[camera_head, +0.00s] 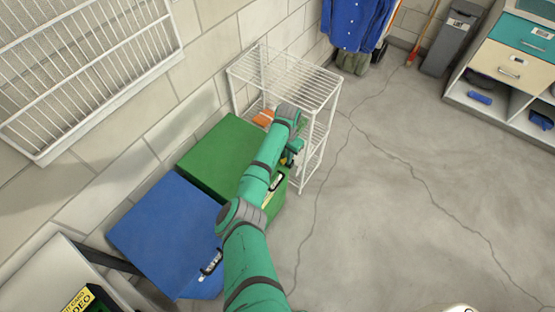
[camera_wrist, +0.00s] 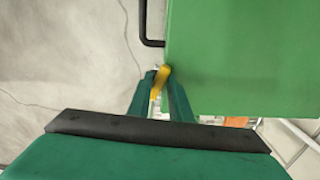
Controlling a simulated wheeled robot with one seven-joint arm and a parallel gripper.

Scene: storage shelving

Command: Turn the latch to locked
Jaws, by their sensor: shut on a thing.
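The latch (camera_wrist: 163,74) is a small yellow piece at the edge of the green box in the wrist view. My gripper (camera_wrist: 160,82) is shut on it, with a dark green finger on either side. In the head view my gripper (camera_head: 290,160) is at the front of the green box (camera_head: 215,150), near its far end; my arm hides much of it and the latch cannot be made out there. A black handle (camera_wrist: 145,25) sticks out from the green box beside the latch. The latch's exact angle is hard to tell.
A blue box (camera_head: 165,235) with a black handle stands nearer, next to the green one. A white wire shelf (camera_head: 285,75) stands just beyond, with an orange item (camera_head: 263,118) on it. The grey floor (camera_head: 400,200) to the right is clear.

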